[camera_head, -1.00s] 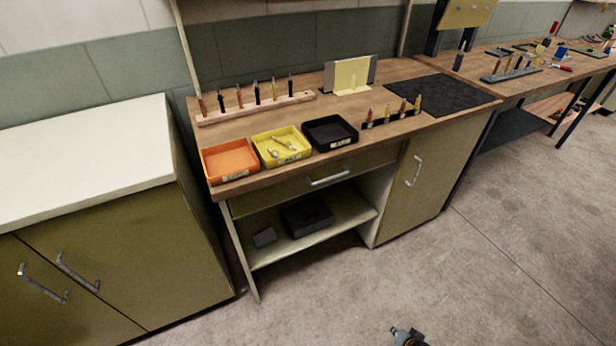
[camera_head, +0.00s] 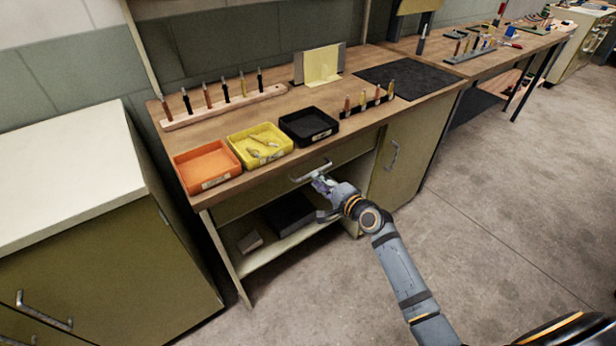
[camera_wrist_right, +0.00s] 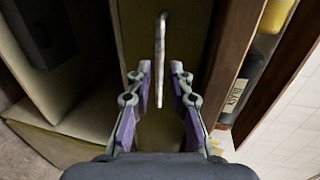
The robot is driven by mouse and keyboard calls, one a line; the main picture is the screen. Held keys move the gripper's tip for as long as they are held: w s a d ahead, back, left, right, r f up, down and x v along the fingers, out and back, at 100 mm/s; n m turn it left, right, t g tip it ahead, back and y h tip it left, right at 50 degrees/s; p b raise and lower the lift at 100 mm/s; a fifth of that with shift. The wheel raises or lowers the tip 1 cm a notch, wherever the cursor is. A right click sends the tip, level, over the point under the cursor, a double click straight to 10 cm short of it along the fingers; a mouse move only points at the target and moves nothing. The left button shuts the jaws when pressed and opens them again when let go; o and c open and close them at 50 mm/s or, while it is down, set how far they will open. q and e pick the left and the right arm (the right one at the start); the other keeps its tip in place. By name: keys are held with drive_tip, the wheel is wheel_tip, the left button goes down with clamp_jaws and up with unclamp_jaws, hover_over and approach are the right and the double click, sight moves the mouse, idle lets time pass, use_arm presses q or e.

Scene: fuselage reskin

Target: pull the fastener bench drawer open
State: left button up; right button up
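The fastener bench drawer (camera_head: 244,199) is an olive front under the wooden bench top, and it looks shut. Its pale metal bar handle (camera_head: 311,171) also shows in the right wrist view (camera_wrist_right: 161,45). My right gripper (camera_head: 320,182) is close in front of the handle in the head view. In the right wrist view its two fingers (camera_wrist_right: 160,68) are apart, with part of the handle in line with the gap. I cannot tell whether the fingers touch the bar. My left gripper is in neither view.
Orange (camera_head: 205,181), yellow (camera_head: 260,160) and black (camera_head: 308,138) bins sit along the bench's front edge. Below the drawer is an open shelf (camera_head: 285,245). A cupboard door (camera_head: 410,150) is right of it. The floor (camera_head: 500,220) in front is clear.

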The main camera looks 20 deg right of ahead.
sight(309, 174)
drive_tip(key=x, duration=0.5)
drive_tip(key=shift+w+a+b, duration=0.1)
drive_tip(key=shift+w+b, duration=0.1)
drive_tip(key=shift+b, duration=0.2)
clamp_jaws()
